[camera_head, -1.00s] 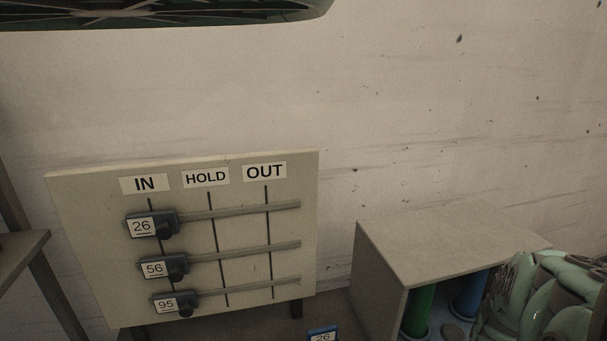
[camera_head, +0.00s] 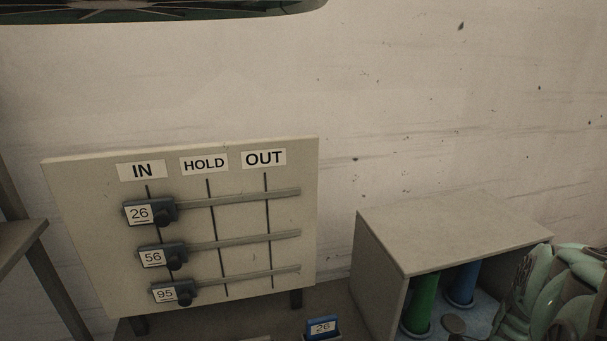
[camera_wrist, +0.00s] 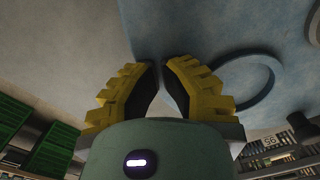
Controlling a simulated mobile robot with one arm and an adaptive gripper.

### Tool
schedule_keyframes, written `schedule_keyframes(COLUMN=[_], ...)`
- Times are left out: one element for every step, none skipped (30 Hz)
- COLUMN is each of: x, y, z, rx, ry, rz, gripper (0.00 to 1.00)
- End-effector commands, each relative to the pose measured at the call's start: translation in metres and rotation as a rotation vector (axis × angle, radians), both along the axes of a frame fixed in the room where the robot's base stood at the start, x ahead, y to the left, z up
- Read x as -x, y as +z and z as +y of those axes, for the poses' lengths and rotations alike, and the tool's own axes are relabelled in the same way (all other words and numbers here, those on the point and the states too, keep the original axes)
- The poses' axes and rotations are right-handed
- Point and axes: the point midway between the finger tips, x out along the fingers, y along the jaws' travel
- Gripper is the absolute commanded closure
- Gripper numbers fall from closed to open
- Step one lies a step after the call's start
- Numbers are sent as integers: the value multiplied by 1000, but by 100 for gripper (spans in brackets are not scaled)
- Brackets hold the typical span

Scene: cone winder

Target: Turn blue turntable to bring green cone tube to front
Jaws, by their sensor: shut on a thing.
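A green cone tube (camera_head: 420,303) and a blue cone tube (camera_head: 463,285) stand inside the open-fronted box at the lower right of the head view. The green one is on the left and nearer. Their tops are hidden under the box's roof. Part of the pale blue turntable (camera_head: 478,316) shows below them. In the wrist view a blue surface (camera_wrist: 205,25), likely the turntable, fills the upper right, with a darker blue ring (camera_wrist: 273,82) on it. My gripper (camera_wrist: 160,66) has its yellow fingers closed together at the tips; what they hold is hidden.
The beige box (camera_head: 455,232) has a roof and left wall around the tubes. My green arm crosses its right side. A board (camera_head: 75,210) with IN, HOLD and OUT labels and three numbered sliders stands left. A small blue tag block (camera_head: 322,327) marked 26 sits between them.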

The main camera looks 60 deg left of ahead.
Motion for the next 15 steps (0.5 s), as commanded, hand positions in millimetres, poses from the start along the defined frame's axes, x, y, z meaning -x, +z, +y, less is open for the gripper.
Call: schedule_keyframes(x=[0,0,0,0,-1,-2,-3,-5,-8,-11,-14,-17,-20,-22,-25], y=[0,0,0,0,0,-1,-1,-2,-2,-3,-3,-3,-3,-3,-3], z=[0,0,0,0,-1,-1,-2,-3,-4,-5,-7,-9,-11,-13,-14], rx=[0,0,0,0,0,-1,-1,-1,-1,-1,-1,-1,-1,-1,-1], ry=[-1,-1,-2,-2,-2,-2,-3,-3,-4,-4,-5,-5,-5,-6,-6], rz=[0,0,0,0,0,-1,-2,-2,-4,-4,-6,-4,-4,-4,-4], gripper=[100,100,100,100,100,100,100,100,100,100,100,100,100,100,100])
